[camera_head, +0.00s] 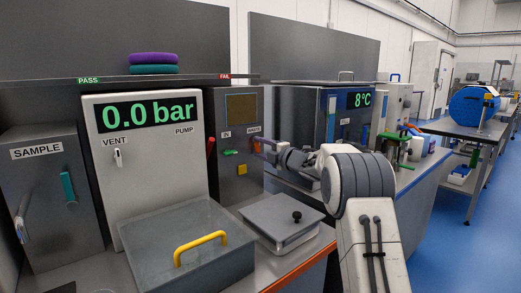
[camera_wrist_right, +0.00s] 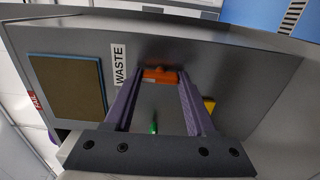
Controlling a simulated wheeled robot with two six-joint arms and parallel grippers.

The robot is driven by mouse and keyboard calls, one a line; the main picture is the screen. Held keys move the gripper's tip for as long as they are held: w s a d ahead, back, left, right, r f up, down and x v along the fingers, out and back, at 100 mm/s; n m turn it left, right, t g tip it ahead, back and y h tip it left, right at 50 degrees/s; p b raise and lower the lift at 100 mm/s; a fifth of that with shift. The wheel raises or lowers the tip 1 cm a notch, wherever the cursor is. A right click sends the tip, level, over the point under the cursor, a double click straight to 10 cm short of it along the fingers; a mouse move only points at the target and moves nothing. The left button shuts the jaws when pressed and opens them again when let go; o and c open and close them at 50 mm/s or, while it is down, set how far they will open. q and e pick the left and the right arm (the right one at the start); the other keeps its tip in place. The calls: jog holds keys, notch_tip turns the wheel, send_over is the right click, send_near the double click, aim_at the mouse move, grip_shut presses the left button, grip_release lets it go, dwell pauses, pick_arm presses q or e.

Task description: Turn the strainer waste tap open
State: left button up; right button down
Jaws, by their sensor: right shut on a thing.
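The strainer is a grey cabinet (camera_head: 236,178) with a dark yellowish screen, labels IN and WASTE, a green tap (camera_head: 230,153) and a yellow square (camera_head: 242,169). The orange waste tap (camera_wrist_right: 160,75) sits beside the WASTE label in the right wrist view. My right gripper (camera_wrist_right: 158,84) has its purple fingers closed on the orange handle, one on each side. In the head view the gripper (camera_head: 258,146) reaches the strainer's right front edge, and the tap is mostly hidden there. My left gripper is not in view.
A metal tub (camera_head: 190,250) with a yellow handle and a lidded square tray (camera_head: 283,222) stand in front of the cabinets. A white pump unit (camera_head: 150,165) reads 0.0 bar; a SAMPLE cabinet (camera_head: 45,190) is left of it. An 8°C unit (camera_head: 300,115) stands behind my right arm.

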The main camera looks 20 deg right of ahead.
jog(key=shift+c, duration=1.1)
grip_release()
jog(key=shift+s+d, duration=0.15)
jog(key=shift+s, duration=0.35)
jog(key=v, duration=0.9)
jog(key=shift+s+b, duration=0.2)
jog(key=shift+b, duration=0.1)
